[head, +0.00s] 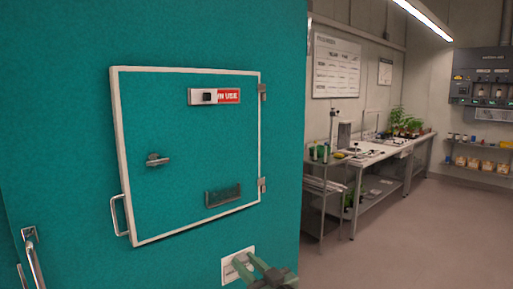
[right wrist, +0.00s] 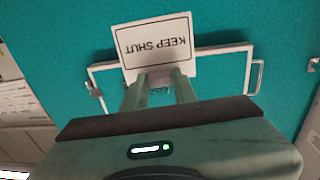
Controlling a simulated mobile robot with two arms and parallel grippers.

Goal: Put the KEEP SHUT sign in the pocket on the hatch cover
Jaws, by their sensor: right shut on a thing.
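The KEEP SHUT sign (head: 236,263) is a white card with a dark border, held low in front of the teal door, below the hatch cover (head: 180,130). My right gripper (head: 246,261) is shut on its edge. In the right wrist view the sign (right wrist: 157,42) shows its lettering upside down, beyond the fingertips (right wrist: 160,75). The pocket (head: 223,195) is a small dark grey holder at the cover's lower right, up and left of the sign; it looks empty. My left gripper is in neither view.
The cover carries a latch knob (head: 158,160), a sliding red-and-white IN USE plate (head: 228,96), hinges at right and a side handle (head: 119,215). A metal cart (head: 323,185) and a bench with plants stand at right. The floor (head: 400,240) there is clear.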

